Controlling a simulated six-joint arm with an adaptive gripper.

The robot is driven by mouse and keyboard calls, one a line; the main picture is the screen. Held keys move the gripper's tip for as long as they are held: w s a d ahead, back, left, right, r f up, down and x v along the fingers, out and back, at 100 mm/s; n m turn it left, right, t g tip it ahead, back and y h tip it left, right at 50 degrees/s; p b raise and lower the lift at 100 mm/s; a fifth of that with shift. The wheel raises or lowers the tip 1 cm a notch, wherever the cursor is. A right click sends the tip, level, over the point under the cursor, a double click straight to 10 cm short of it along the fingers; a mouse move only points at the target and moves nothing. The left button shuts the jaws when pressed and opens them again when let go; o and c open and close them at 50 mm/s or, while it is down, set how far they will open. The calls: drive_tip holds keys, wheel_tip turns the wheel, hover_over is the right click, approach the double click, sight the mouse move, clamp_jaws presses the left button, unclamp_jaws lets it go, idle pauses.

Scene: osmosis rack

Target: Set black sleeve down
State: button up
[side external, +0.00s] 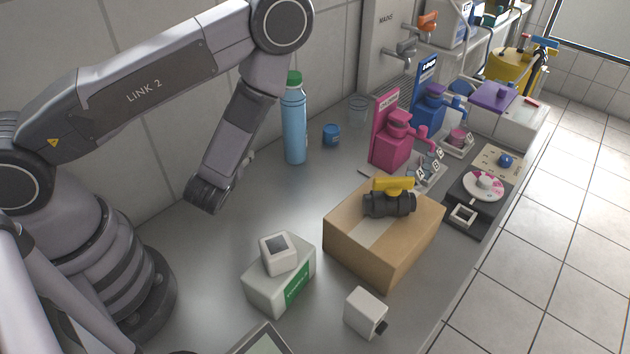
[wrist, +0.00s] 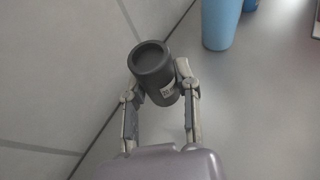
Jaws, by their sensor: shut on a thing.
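The black sleeve (wrist: 152,62) is a dark grey, hollow-ended cylinder with a small white label, seen in the wrist view. My gripper (wrist: 160,79) is shut on it, one finger on each side. The sleeve is tilted in the picture, its round end facing up and left. I cannot tell whether it touches the grey bench (wrist: 262,110). In the side view my arm hides the sleeve and most of the gripper, near the wall at the back of the bench.
A blue bottle (side external: 294,125) with a green cap stands right of my arm. A blue cap-like item (side external: 331,134) is beside it. A cardboard box (side external: 370,248) bears a black valve with a yellow handle (side external: 392,199). A white box (side external: 277,285) stands in front. Bench near the wall looks clear.

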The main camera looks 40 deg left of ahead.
drive_tip(key=w+d+r+m+t+h, duration=0.3)
drive_tip(key=w+d+m+h, duration=0.4)
drive_tip(key=d, duration=0.4)
drive_tip(key=n+y, duration=0.1)
hover_over(347, 175)
drive_tip(key=s, duration=0.1)
wheel_tip(347, 175, down, 8)
drive_tip(key=shift+s+a+r, duration=0.1)
drive_tip(key=shift+s, duration=0.05)
drive_tip(key=shift+w+f, duration=0.45)
drive_tip(key=shift+f, duration=0.1)
drive_tip(key=shift+w+f, duration=0.15)
drive_tip(key=shift+f, duration=1.55)
drive_tip(key=o, duration=0.8)
drive_tip(key=shift+f, duration=0.1)
drive_tip(key=shift+o, duration=0.2)
